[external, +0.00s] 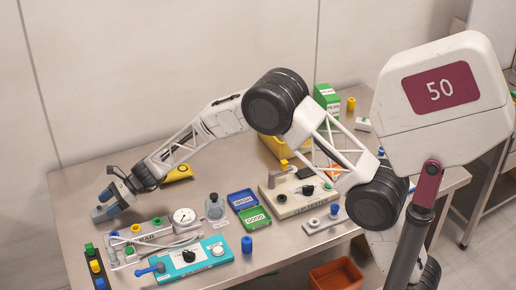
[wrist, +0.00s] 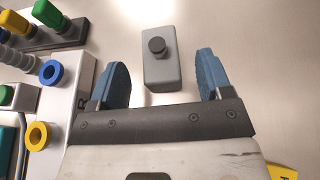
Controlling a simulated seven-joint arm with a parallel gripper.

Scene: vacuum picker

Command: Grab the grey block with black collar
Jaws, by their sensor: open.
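The grey block (wrist: 161,72) with a round black collar (wrist: 157,46) on its top shows in the wrist view, on the bare metal table. It is at the top middle, in the gap between my fingers and reaching beyond their tips. My gripper (wrist: 163,58) is open, with one blue finger on each side of the block and visible space on both sides. In the external view my gripper (external: 105,210) is low over the table's left end. I cannot make out the block there; the gripper seems to hide it.
A white device with a blue ring (wrist: 51,72) and a yellow ring (wrist: 38,135) stands close to my left finger. A rack of coloured plugs (external: 95,267) is at the table's front left. The table right of the block is clear in the wrist view.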

